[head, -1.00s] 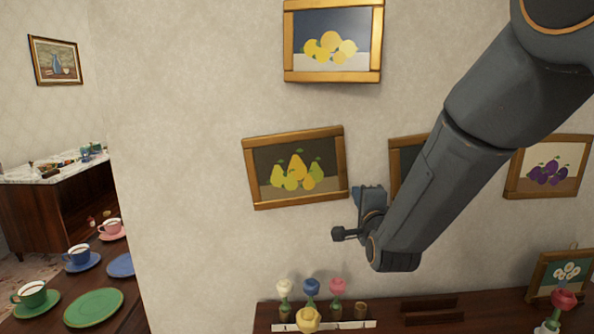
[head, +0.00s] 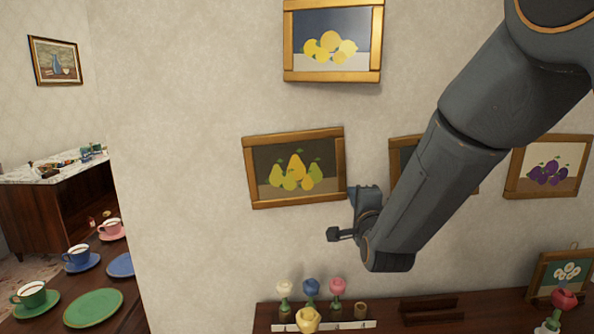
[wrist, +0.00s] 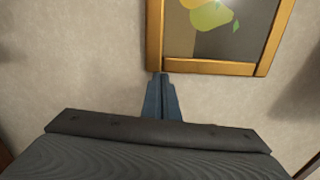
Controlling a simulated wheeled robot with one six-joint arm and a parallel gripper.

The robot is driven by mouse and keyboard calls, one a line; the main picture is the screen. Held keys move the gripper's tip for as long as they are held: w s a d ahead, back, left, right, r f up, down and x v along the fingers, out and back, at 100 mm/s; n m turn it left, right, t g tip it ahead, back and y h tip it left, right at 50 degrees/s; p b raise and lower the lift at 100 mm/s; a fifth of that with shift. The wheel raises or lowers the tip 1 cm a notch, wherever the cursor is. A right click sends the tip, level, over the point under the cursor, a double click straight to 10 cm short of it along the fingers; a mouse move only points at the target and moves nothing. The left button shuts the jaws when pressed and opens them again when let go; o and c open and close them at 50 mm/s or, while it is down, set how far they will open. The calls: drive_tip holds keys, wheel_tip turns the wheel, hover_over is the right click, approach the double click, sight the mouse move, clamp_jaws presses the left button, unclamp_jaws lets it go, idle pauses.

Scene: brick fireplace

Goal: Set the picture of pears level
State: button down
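The picture of pears (head: 298,178) hangs on the wall in a wooden frame, slightly tilted, its right side a little higher than its left. In the wrist view a corner of its frame (wrist: 205,67) shows, with part of a pear. My gripper (head: 354,190) is at the frame's lower right corner in the head view. In the wrist view my gripper (wrist: 163,76) has its two fingers together, empty, with the tips at the frame's corner. They look to be touching it, but the exact contact is hard to tell.
A lemon picture (head: 333,77) hangs above and a plum picture (head: 549,171) to the right. My arm partly hides another picture (head: 402,160) between. Below is a wooden surface (head: 385,312) with colourful flowers. The wall left of the pears is clear.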

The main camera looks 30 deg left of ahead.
drive_tip(key=shift+s+a, duration=0.35)
drive_tip(key=shift+a, duration=0.25)
idle(0.6)
drive_tip(key=shift+d, duration=0.15)
drive_tip(key=shift+w+d+b, duration=0.5)
drive_tip(key=shift+d+b, duration=0.05)
drive_tip(key=shift+d, duration=0.2)
drive_tip(key=v, duration=0.8)
idle(0.6)
